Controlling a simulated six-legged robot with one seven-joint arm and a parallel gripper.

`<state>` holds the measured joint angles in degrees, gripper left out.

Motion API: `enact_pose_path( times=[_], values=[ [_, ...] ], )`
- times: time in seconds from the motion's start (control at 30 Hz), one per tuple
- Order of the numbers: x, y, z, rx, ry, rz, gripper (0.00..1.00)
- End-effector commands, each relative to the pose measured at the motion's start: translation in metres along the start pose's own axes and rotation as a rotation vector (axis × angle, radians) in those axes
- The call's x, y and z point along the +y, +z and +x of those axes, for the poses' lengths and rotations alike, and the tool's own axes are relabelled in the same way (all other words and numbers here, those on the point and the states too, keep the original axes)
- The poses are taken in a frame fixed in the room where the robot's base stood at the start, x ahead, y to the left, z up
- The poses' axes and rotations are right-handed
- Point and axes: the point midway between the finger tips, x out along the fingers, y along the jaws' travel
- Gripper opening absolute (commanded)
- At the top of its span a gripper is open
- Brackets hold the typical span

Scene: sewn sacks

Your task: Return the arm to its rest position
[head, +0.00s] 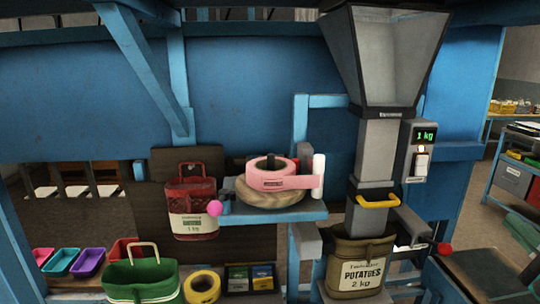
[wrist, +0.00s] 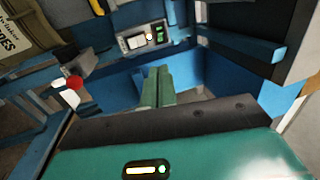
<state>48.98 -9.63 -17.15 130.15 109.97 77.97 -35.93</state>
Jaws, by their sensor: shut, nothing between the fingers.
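My gripper (wrist: 158,72) shows in the wrist view as two green fingers pressed together beyond the teal hand at the bottom. It is shut and empty, and I see it touching nothing. Part of that sack shows tilted in the top left of the wrist view (wrist: 30,28).
A shelf (head: 290,214) holds pink tape (head: 268,181). A red net bag (head: 193,205) hangs left of it. A green basket (head: 140,280) and yellow tape roll (head: 202,287) sit lower left. A scale display (head: 425,134) and red knob (head: 444,248) are on the right.

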Motion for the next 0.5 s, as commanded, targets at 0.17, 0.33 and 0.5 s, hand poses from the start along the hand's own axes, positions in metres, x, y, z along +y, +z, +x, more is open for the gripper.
enact_pose_path(
  times=[0.17, 0.33, 0.5],
  values=[
    [0.018, 0.048, 0.021, -0.134, 0.103, 0.006, 0.0],
    [0.038, 0.098, 0.032, -0.27, 0.224, -0.005, 0.0],
    [0.068, 0.168, 0.032, -0.459, 0.402, -0.055, 0.0]
  ],
)
